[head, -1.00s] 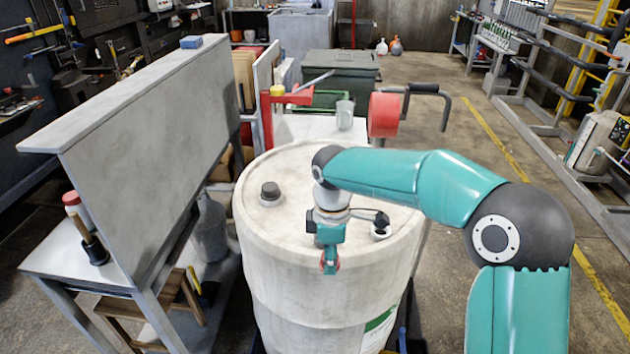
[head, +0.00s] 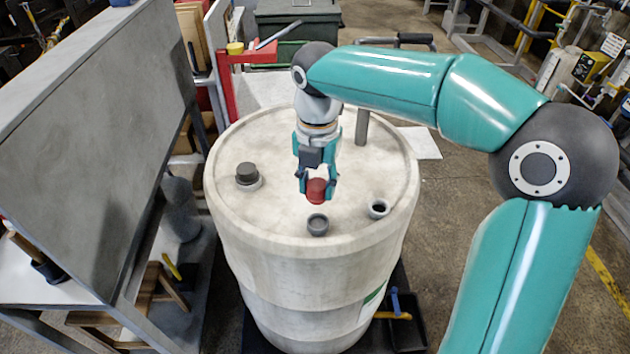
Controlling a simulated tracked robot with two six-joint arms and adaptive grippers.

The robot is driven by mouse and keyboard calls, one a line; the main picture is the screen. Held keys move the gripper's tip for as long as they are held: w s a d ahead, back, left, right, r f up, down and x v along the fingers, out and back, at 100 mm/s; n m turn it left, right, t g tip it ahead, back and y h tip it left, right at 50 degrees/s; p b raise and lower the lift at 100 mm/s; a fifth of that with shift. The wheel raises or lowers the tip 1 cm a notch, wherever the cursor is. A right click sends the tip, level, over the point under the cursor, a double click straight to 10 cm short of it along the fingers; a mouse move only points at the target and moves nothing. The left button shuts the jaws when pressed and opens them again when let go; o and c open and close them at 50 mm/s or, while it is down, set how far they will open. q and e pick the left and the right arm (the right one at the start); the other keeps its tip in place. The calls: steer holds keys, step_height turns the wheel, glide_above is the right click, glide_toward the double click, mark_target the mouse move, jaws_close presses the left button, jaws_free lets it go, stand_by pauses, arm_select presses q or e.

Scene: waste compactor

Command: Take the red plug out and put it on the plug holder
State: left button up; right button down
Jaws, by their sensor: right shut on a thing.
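The red plug (head: 317,190) is between the fingertips of my right gripper (head: 318,188), which points down over the top of the white drum (head: 290,300). The gripper is shut on the plug. Just in front of the plug, a small grey round fitting (head: 317,224) stands on the drum lid. An open dark-centred port (head: 379,208) is to its right. I cannot tell for certain which fitting is the plug holder, or how high the plug is above the lid. My left gripper is out of view.
A dark cap (head: 247,172) sits on the lid at left. A grey post (head: 361,126) stands near the drum's far edge. A grey upright panel (head: 100,130) is on the left, and a red frame (head: 228,88) stands behind the drum. Floor is open at right.

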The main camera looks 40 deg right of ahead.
steer(key=shift+d, duration=0.1)
steer(key=shift+f+b, duration=1.9)
steer(key=shift+f, duration=1.05)
steer(key=shift+s+p, duration=0.15)
steer(key=shift+p, duration=0.3)
steer(key=shift+f+b, duration=0.9)
steer(key=shift+f, duration=0.3)
steer(key=c, duration=0.6)
jaws_free()
steer(key=shift+c, duration=0.5)
